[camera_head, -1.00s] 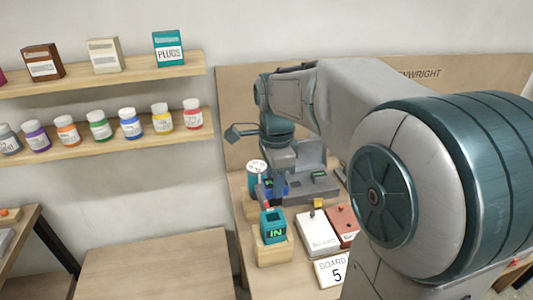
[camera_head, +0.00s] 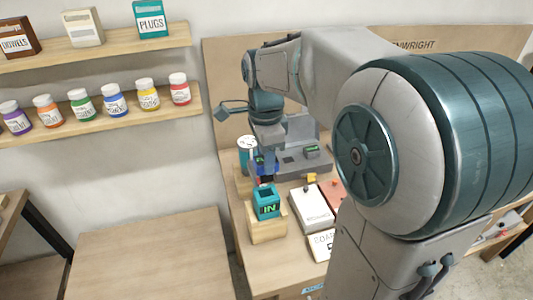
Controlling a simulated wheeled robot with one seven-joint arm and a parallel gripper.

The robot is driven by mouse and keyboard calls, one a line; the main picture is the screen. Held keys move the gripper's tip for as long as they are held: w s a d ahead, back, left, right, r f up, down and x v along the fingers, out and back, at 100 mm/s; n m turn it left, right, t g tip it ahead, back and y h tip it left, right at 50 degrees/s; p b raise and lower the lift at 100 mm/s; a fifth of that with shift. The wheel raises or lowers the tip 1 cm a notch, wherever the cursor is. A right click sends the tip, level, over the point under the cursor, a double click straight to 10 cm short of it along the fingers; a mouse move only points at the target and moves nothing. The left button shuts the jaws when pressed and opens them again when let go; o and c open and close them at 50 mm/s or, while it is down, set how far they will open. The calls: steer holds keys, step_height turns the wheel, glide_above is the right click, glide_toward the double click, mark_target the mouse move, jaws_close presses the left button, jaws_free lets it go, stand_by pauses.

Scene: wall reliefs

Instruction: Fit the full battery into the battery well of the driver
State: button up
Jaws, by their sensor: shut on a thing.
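My gripper (camera_head: 266,178) points down at the middle of the bench, just behind the teal box marked IN. It is shut on a small dark thing, which I take to be the battery; the fingers and the distance hide its shape. A blue body (camera_head: 257,167) shows right behind and beside the gripper, partly covered; it may be the driver, and its battery well cannot be made out. A grey dock (camera_head: 327,143) stands behind, with a green-lit block (camera_head: 312,150) in it and a dark, empty-looking slot to its left.
The teal IN box (camera_head: 267,203) sits on a wooden block (camera_head: 268,230) at the bench's left front. A white box (camera_head: 312,207) and a red box (camera_head: 333,190) lie to its right. A white-topped teal can (camera_head: 246,146) stands behind. An empty table (camera_head: 150,262) is at left.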

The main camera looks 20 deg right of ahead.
mark_target(265, 181)
steer(key=shift+f+b, duration=1.05)
steer(key=shift+f, duration=0.75)
steer(key=shift+f+b, duration=1.55)
steer(key=shift+f, duration=0.8)
steer(key=o, duration=1.2)
steer(key=shift+r, duration=0.1)
step_height(265, 181, up, 14)
steer(key=shift+f, duration=0.1)
